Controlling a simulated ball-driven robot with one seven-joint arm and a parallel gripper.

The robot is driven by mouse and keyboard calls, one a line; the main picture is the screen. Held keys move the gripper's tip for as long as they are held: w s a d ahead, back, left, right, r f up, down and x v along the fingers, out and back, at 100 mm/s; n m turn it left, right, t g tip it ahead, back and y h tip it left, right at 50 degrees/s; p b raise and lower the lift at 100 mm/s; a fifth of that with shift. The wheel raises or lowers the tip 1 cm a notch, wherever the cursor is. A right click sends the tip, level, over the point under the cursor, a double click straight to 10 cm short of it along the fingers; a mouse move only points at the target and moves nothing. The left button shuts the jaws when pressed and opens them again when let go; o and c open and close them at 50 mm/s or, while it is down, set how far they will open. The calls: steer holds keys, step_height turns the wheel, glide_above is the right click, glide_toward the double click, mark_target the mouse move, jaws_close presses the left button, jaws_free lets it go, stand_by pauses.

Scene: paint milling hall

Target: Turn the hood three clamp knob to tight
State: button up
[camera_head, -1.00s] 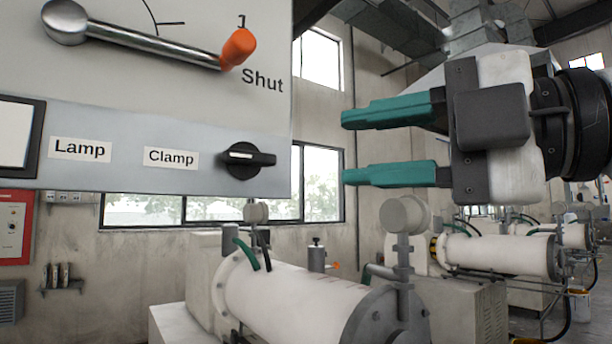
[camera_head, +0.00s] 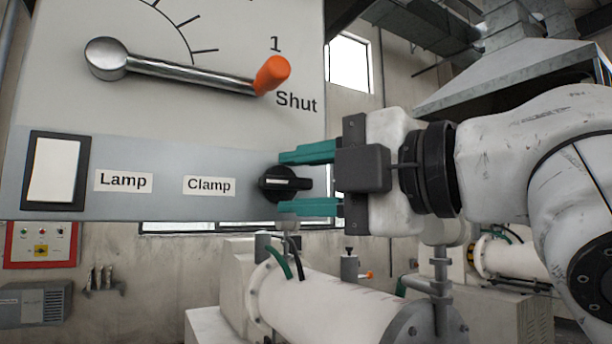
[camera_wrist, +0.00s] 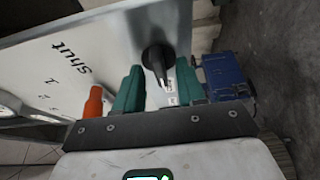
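The clamp knob (camera_head: 284,184) is black with a white mark. It sits on the grey panel strip, right of the "Clamp" label (camera_head: 208,186), its bar roughly horizontal. My gripper (camera_head: 300,180) is open at the panel's right edge, with one teal finger above the knob and one below. In the wrist view the knob (camera_wrist: 156,60) stands out from the panel between the teal fingers of my gripper (camera_wrist: 159,84), with a gap visible on either side. I cannot tell whether either finger touches it.
Above the knob is a metal lever with an orange grip (camera_head: 271,74) beside "Shut". A white rocker switch (camera_head: 55,170) is left of the "Lamp" label. A white mill cylinder (camera_head: 320,305) stands below the panel.

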steer(key=shift+c, duration=0.4)
jaws_close()
